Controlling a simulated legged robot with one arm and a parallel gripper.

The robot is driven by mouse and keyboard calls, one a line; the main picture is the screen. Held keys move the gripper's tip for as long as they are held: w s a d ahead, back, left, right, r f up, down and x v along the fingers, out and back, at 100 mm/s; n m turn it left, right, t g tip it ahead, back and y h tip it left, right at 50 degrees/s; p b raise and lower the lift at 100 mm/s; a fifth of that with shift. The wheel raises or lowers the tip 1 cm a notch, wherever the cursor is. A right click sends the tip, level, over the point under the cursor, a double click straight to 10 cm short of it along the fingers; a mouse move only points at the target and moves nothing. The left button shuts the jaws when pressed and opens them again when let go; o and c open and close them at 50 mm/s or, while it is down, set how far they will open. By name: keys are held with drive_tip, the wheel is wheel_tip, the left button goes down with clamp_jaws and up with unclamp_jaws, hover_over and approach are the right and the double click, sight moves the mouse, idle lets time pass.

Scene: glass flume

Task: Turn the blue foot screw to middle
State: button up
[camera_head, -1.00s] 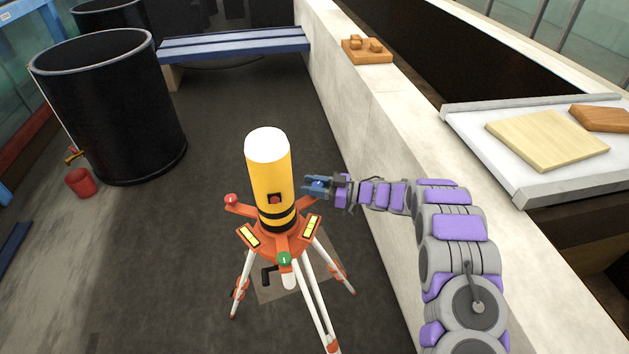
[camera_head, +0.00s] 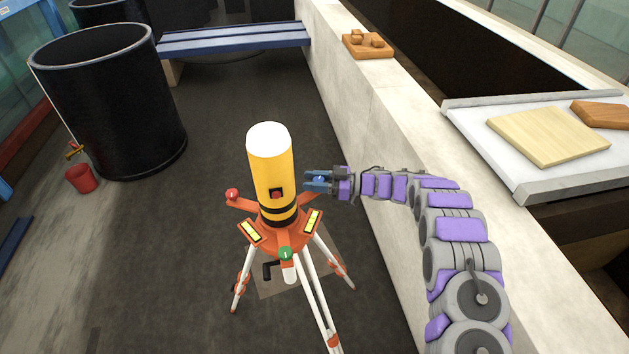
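A yellow cylindrical instrument (camera_head: 270,165) with a white top stands upright on an orange tripod head (camera_head: 268,237) with white legs. A red foot screw (camera_head: 232,195) is at the left of the head and a green foot screw (camera_head: 285,253) at the front. The blue foot screw (camera_head: 320,180) shows as a small blue knob at my gripper (camera_head: 318,182), on the right side of the instrument. My gripper's blue-grey fingers lie on either side of the knob. Whether they touch it is too small to tell.
A low concrete wall (camera_head: 385,125) runs along the right, under my arm. A wooden block piece (camera_head: 368,46) lies on it. A black barrel (camera_head: 112,105) and red bucket (camera_head: 80,179) stand at left. A blue bench (camera_head: 235,38) crosses the back. The floor between is clear.

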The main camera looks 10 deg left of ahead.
drive_tip(key=o, duration=0.4)
drive_tip(key=shift+s, duration=0.1)
drive_tip(key=shift+o, duration=0.3)
drive_tip(key=d+b, duration=0.1)
drive_tip(key=d, duration=1.6)
drive_tip(key=shift+w+b, duration=0.25)
drive_tip(key=shift+b, duration=0.05)
drive_tip(key=shift+d, duration=0.15)
